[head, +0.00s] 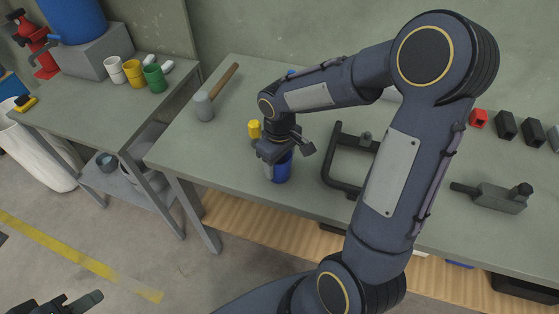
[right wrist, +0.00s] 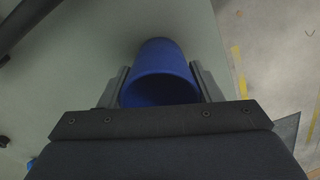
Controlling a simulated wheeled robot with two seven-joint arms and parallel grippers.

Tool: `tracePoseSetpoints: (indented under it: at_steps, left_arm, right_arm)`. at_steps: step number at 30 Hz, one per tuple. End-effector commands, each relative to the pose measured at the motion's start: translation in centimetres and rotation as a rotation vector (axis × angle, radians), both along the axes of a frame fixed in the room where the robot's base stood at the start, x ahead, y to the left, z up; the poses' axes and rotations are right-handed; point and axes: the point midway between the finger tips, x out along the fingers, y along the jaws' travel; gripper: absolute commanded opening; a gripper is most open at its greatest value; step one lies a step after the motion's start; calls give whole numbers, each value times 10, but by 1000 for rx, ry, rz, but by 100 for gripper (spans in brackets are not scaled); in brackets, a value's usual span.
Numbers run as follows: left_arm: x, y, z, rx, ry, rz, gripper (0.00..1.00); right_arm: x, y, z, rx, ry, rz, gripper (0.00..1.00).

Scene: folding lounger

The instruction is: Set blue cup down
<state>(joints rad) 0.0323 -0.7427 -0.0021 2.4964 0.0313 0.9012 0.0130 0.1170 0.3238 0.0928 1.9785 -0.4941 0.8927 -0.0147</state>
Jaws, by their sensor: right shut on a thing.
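The blue cup (head: 282,169) is between the fingers of my right gripper (head: 283,155), over the front left part of the workbench (head: 225,150). In the right wrist view the blue cup (right wrist: 160,62) sits between both fingers, its open rim facing the camera. My right gripper (right wrist: 160,90) is shut on it. The cup looks upright and close to the bench top; I cannot tell whether its base touches. My left gripper (head: 65,303) is only partly in view at the bottom left, away from the bench.
A hammer (head: 204,106) and a yellow object (head: 254,129) lie behind the cup. A dark clamp frame (head: 342,184) is to its right. White (head: 115,70), yellow (head: 133,73) and green (head: 154,78) cups stand on the left bench. Bench top left of the cup is clear.

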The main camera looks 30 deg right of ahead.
Motion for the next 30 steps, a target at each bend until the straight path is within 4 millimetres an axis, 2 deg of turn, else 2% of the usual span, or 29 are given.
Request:
tracePoseSetpoints:
  at_steps: [1,5,13,17,20,30]
  left_arm:
    - [0,0,-1,0,0,0,36]
    - [0,0,0,0,0,0,36]
    - [0,0,0,0,0,0,36]
    - [0,0,4,0,0,0,36]
    - [0,0,4,0,0,0,36]
    - [0,0,6,0,0,0,36]
  right_arm:
    - [0,0,-1,0,0,0,62]
    - [0,0,0,0,0,0,79]
    - [0,0,0,0,0,0,80]
    - [1,0,8,0,-2,-1,80]
    - [1,0,23,-1,-6,-2,80]
    - [1,0,95,0,-5,0,80]
